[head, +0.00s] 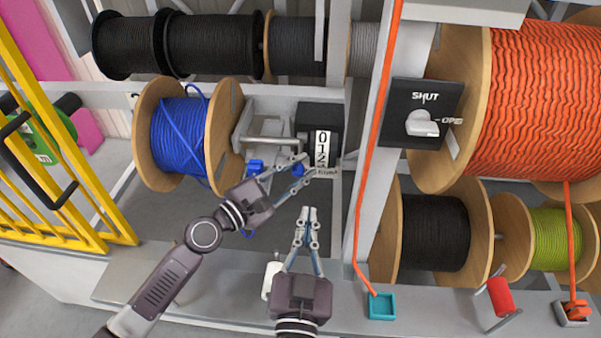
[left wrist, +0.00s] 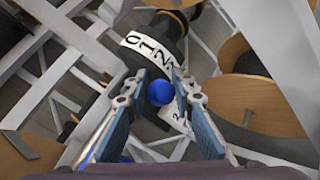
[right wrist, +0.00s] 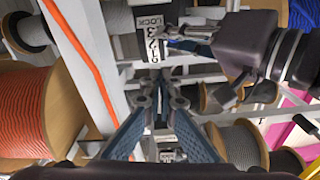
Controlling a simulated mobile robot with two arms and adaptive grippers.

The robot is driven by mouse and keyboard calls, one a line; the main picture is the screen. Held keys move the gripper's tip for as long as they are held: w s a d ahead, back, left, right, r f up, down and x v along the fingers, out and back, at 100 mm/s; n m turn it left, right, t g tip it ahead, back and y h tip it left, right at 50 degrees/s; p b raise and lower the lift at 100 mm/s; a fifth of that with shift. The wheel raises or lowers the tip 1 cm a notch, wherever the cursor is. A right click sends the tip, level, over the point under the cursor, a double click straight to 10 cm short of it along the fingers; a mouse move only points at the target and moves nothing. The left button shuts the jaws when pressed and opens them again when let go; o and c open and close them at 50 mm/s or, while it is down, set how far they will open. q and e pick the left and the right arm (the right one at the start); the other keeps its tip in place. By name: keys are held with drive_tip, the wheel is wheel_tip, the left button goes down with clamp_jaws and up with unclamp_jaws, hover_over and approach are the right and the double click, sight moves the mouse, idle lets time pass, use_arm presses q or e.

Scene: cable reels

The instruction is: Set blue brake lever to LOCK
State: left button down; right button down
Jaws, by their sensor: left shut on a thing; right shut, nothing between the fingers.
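The blue brake lever shows as a round blue knob (head: 298,170) below a black housing (head: 318,117) with a white numbered scale (head: 322,148). In the left wrist view the blue knob (left wrist: 160,93) lies between my left fingers, below the white scale (left wrist: 150,48). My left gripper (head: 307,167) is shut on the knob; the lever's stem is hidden. In the right wrist view, LOCK is printed on the scale (right wrist: 151,27); which mark the lever stands at is unclear. My right gripper (head: 309,210) is shut and empty, below and in front of the lever.
A blue cable reel (head: 178,135) stands left of the housing. A grey post (head: 372,150) with an orange cable stands on the right, beside a black SHUT/OPEN switch plate (head: 405,95). A teal square cup (head: 381,306) sits on the front ledge. Yellow railing (head: 40,130) borders the left.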

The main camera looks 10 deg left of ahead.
use_arm(q)
drive_tip(key=shift+w+a+f, duration=0.1)
drive_tip(key=shift+a+f, duration=0.1)
use_arm(e)
wheel_tip(320, 180, up, 3)
drive_tip(key=w+a+y, duration=0.1)
drive_tip(key=w, duration=0.1)
hover_over(301, 174)
drive_tip(key=s+d, duration=0.1)
drive_tip(key=s, duration=0.4)
drive_tip(key=shift+w+a+f+t, duration=0.15)
drive_tip(key=shift+w+f+t, duration=0.05)
drive_tip(key=shift+w+f, duration=0.35)
drive_tip(key=shift+w+a+f+t, duration=0.2)
drive_tip(key=shift+w+f, duration=0.2)
drive_tip(key=shift+w, duration=0.15)
drive_tip(key=shift+w+f, duration=0.2)
drive_tip(key=shift+f, duration=0.3)
